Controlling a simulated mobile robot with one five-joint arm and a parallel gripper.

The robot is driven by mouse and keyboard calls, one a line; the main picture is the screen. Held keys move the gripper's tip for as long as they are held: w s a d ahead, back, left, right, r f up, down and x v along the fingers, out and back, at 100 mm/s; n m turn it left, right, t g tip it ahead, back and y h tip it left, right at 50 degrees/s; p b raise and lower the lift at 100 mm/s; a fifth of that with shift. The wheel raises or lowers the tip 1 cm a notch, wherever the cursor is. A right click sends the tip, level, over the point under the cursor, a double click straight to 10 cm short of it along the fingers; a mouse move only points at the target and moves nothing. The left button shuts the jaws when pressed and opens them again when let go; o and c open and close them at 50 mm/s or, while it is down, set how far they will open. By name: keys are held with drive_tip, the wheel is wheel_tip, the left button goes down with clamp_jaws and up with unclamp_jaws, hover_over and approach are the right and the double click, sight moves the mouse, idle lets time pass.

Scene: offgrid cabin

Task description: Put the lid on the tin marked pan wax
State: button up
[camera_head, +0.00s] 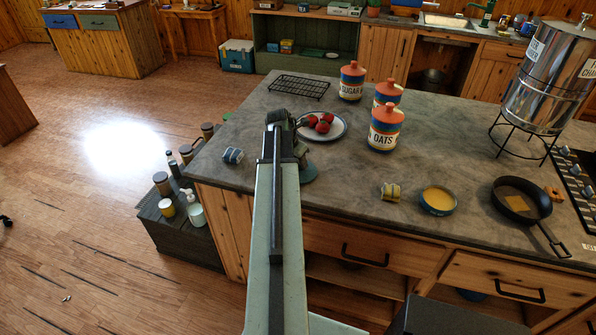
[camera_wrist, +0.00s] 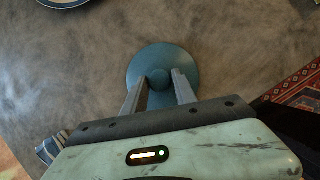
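A round teal lid with a knob (camera_wrist: 160,66) lies under my gripper (camera_wrist: 159,76) in the wrist view. Its edge shows below my gripper (camera_head: 296,150) at the counter's near side in the head view (camera_head: 308,173). My gripper points down, its two fingers apart on either side of the knob; a small gap shows beside the right finger. Whether the left finger touches the knob is hard to tell. A low, open blue tin (camera_head: 438,201) with yellow contents stands on the counter to the right; the marking on its side is too small to read.
A small yellow-banded object (camera_head: 390,191) stands just left of the tin, and a black pan (camera_head: 522,201) to its right. A plate of red fruit (camera_head: 322,126) and labelled canisters (camera_head: 384,130) stand behind. A blue-striped object (camera_head: 232,155) lies left.

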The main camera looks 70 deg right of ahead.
clamp_jaws()
drive_tip(key=shift+r+p, duration=0.8)
drive_tip(key=shift+r, duration=0.05)
wheel_tip(320, 180, up, 4)
drive_tip(key=p, duration=0.3)
drive_tip(key=shift+f+p, duration=0.25)
drive_tip(key=shift+p, duration=0.05)
drive_tip(key=shift+f, duration=0.1)
